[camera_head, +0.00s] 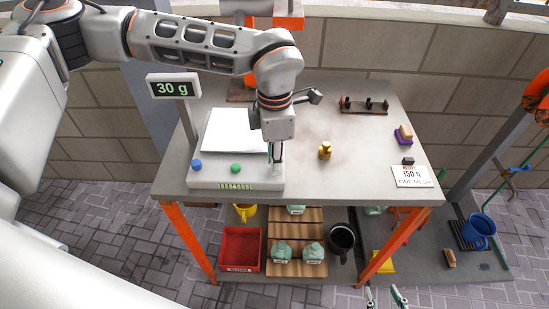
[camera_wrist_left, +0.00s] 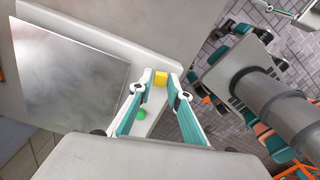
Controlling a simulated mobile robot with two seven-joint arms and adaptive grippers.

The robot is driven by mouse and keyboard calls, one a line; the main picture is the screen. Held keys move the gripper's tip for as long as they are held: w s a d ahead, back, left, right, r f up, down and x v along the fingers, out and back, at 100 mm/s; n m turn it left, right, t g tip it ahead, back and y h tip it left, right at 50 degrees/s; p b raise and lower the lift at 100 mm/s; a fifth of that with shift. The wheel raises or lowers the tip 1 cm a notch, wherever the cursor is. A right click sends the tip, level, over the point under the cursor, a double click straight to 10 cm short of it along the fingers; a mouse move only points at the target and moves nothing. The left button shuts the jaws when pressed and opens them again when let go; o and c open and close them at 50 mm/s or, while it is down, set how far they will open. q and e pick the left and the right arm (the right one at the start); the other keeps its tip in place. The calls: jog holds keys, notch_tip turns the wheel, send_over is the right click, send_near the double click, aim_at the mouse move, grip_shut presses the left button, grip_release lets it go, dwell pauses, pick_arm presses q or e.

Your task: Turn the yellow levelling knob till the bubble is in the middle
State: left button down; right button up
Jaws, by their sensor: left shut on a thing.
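The white scale (camera_head: 208,176) stands at the left of the grey table, with a blue knob (camera_head: 197,164) and a green knob (camera_head: 236,168) on its front. The green knob also shows in the left wrist view (camera_wrist_left: 141,113). The yellow levelling knob (camera_wrist_left: 160,79) is between the fingertips of my left gripper (camera_wrist_left: 158,84), which is shut on it. In the head view my left gripper (camera_head: 277,158) points down at the scale's front right corner and hides the knob. The green level vial (camera_head: 235,186) is on the front edge; its bubble is too small to place. My right gripper (camera_head: 385,291) is open and empty at the bottom edge.
The display (camera_head: 173,87) reads 30 g. A brass weight (camera_head: 325,151) stands right of the scale. A red bin (camera_head: 240,248) is below.

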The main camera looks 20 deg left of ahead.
pick_arm(q)
jog(key=shift+r, duration=0.1)
dwell(0.4)
jog(key=c, duration=1.9)
grip_release()
notch_tip(320, 180, up, 12)
